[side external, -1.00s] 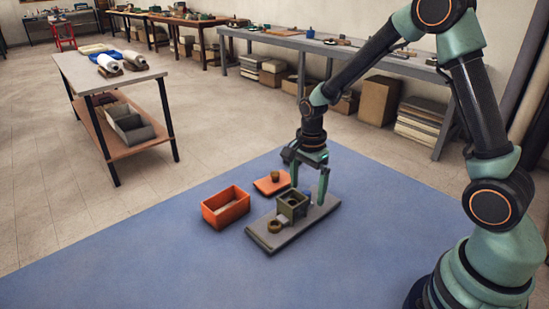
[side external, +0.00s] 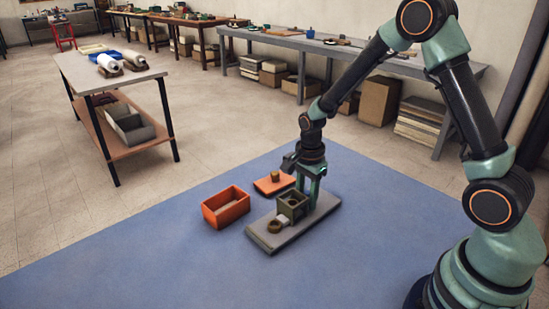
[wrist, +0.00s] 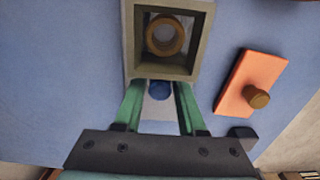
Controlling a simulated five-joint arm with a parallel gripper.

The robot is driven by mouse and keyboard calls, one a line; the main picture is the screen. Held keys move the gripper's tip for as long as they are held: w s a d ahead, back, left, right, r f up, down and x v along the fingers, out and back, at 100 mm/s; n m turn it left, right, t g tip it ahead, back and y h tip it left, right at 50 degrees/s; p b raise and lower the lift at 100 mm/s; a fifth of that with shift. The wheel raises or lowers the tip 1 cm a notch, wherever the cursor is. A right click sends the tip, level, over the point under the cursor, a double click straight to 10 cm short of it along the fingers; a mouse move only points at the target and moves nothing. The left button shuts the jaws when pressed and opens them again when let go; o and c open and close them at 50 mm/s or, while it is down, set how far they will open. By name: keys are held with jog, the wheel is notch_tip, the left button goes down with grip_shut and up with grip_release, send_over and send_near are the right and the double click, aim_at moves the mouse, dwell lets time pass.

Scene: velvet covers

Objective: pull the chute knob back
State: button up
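The chute is a square olive-grey box (side external: 292,204) on a grey board (side external: 273,240). In the wrist view the open-topped box (wrist: 205,45) is at the top, with a round brown ring (wrist: 165,35) visible within its opening. The round blue knob (wrist: 159,90) is just below the box's near wall. My gripper (wrist: 159,88) is open, with one green finger on each side of the knob and a visible gap on both sides. In the side view my gripper (side external: 309,188) is low behind the box; the knob is hidden there.
An orange bin (side external: 226,208) stands left of the board. A flat orange lid (side external: 273,183) with a brown knob lies behind it, close to my gripper. A brown ring (side external: 275,226) sits at the board's front. The blue mat (side external: 150,265) is clear in front.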

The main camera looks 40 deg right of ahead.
jog(key=shift+d, duration=3.75)
jog(key=o, duration=1.5)
jog(key=shift+r, duration=3.5)
notch_tip(320, 180, up, 6)
jog(key=n+t, duration=0.1)
jog(key=n, duration=0.3)
send_over(324, 194)
jog(key=s+a, duration=0.1)
jog(key=a, duration=0.2)
jog(key=s+a+r+n+t, duration=0.1)
jog(key=s+a+r+n, duration=0.1)
jog(key=s+r+n, duration=0.1)
jog(key=s+a+r+n+t, duration=0.2)
jog(key=s+a+r+n, duration=0.1)
jog(key=n, duration=0.3)
jog(key=s+a+r+n+t, duration=0.1)
jog(key=s+a+r+n, duration=0.1)
jog(key=s+r+n, duration=0.1)
jog(key=shift+s+a+r+n+t, duration=0.15)
jog(key=shift+s+a+n, duration=0.05)
jog(key=shift+s+n, duration=0.25)
jog(key=shift+s+a+r+n+t, duration=0.15)
jog(key=shift+s+n, duration=0.15)
jog(key=shift+n, duration=0.25)
